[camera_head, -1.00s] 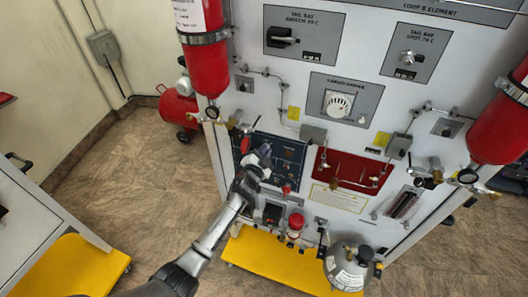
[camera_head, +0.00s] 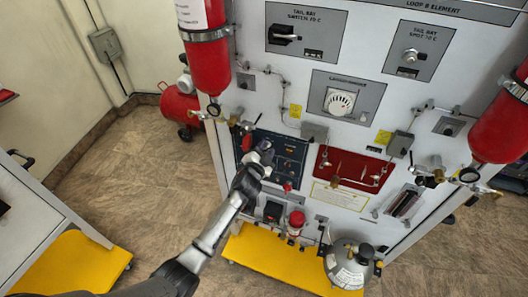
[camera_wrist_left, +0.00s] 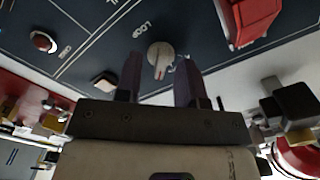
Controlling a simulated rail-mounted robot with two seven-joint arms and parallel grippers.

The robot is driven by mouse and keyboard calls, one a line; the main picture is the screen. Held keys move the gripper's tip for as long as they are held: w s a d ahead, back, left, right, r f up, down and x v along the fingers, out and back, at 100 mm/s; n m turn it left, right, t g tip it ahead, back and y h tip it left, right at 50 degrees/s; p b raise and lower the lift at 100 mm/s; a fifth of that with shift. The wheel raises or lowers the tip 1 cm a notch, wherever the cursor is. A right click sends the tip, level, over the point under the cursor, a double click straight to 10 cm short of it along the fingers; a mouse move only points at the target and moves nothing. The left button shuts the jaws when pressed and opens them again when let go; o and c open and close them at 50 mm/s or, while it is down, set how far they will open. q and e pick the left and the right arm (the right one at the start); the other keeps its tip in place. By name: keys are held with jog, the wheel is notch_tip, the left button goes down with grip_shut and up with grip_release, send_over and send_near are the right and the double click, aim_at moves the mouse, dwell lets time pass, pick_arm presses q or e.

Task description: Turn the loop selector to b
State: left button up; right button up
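The loop selector is a small round pale knob (camera_wrist_left: 160,55) on a dark blue panel, with the word LOOP printed beside it in the left wrist view. A short reddish mark shows on its near side. My left gripper (camera_wrist_left: 158,76) is open, with one dark finger on each side of the line to the knob. The knob lies between or just beyond the fingertips; I cannot tell whether they touch it. In the head view my left gripper (camera_head: 264,148) is at the dark blue panel (camera_head: 291,154) and hides the knob. My right gripper is not in view.
A red guarded switch (camera_wrist_left: 250,18) and a red button (camera_wrist_left: 43,41) sit near the knob. In the head view, a red cylinder (camera_head: 204,60) hangs above left of the panel, and a red panel (camera_head: 352,171) with piping is to its right. Open floor lies left.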

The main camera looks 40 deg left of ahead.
pick_arm(q)
jog(key=v, duration=1.3)
jog(key=shift+s+b, duration=0.35)
jog(key=shift+b, duration=0.05)
jog(key=shift+d, duration=0.15)
